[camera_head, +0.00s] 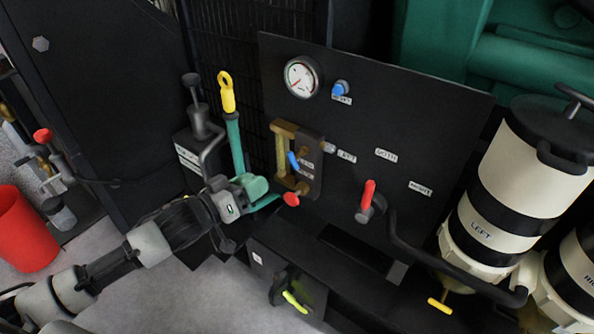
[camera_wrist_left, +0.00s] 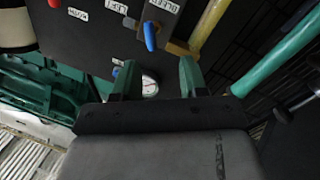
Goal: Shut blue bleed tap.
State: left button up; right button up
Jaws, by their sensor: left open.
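The blue bleed tap (camera_head: 293,161) is a small blue lever on a dark plate beside a brass sight tube on the black panel. In the left wrist view the blue lever (camera_wrist_left: 151,37) shows beside a label reading BLEED, beyond the fingertips and slightly left of the middle between them. My left gripper (camera_head: 268,192) has green fingers and is open, to the lower left of the tap and apart from it. In the left wrist view its fingers (camera_wrist_left: 160,72) are spread with nothing between them. My right gripper is not in view.
A red knob (camera_head: 291,199) sits just below the tap, close to my left fingers. The brass tube (camera_head: 281,152), yellow-handled green rod (camera_head: 228,95), gauge (camera_head: 302,77), another blue knob (camera_head: 340,88) and red lever (camera_head: 367,194) are nearby. Filter canisters (camera_head: 511,174) stand right.

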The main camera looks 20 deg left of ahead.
aim_at(293, 165)
pick_arm(q)
jog(key=shift+h, duration=0.3)
jog(key=x, duration=0.7)
jog(key=r+x, duration=0.1)
jog(key=x, duration=0.2)
jog(key=shift+w+d, duration=0.15)
jog(key=shift+d, duration=0.4)
jog(key=shift+c, duration=0.2)
grip_shut()
